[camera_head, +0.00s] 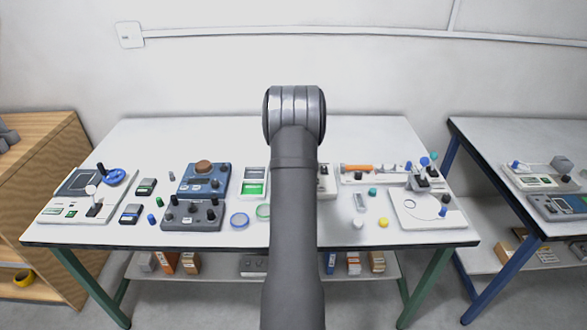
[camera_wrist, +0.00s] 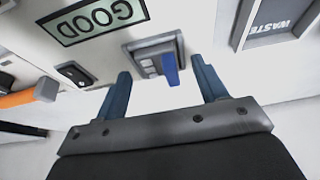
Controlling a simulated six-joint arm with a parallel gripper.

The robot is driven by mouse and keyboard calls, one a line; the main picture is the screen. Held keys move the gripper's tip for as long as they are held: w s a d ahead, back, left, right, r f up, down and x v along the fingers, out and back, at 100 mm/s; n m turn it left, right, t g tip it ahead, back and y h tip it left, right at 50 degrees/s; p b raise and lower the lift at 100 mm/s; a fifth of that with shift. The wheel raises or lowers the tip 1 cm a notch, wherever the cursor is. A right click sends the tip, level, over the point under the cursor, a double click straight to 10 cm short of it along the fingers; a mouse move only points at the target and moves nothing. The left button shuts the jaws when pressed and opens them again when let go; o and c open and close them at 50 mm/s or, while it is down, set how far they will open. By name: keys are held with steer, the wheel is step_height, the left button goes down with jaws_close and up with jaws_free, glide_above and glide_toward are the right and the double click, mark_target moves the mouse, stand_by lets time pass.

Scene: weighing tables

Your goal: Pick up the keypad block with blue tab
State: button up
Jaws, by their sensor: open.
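The keypad block (camera_wrist: 144,55) is a small grey block with pale keys, at the centre of the wrist view. Its blue tab (camera_wrist: 171,69) stands up toward the camera at the block's right side. My gripper (camera_wrist: 160,69) is open, with one blue-grey finger on each side of the tab in the picture. The gap between the fingers is empty, and both fingers look apart from the block. In the head view my arm hides the gripper, and I cannot single out the block there.
In the wrist view a GOOD display (camera_wrist: 98,21) lies left of the block and a WASTE tray (camera_wrist: 272,20) right. A black-topped device (camera_wrist: 75,74) and an orange handle (camera_wrist: 18,98) are at left. The head view shows a crowded white table (camera_head: 345,130), clear along its back.

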steer(key=c, duration=1.2)
steer(key=shift+o, duration=0.2)
steer(key=shift+r, duration=0.15)
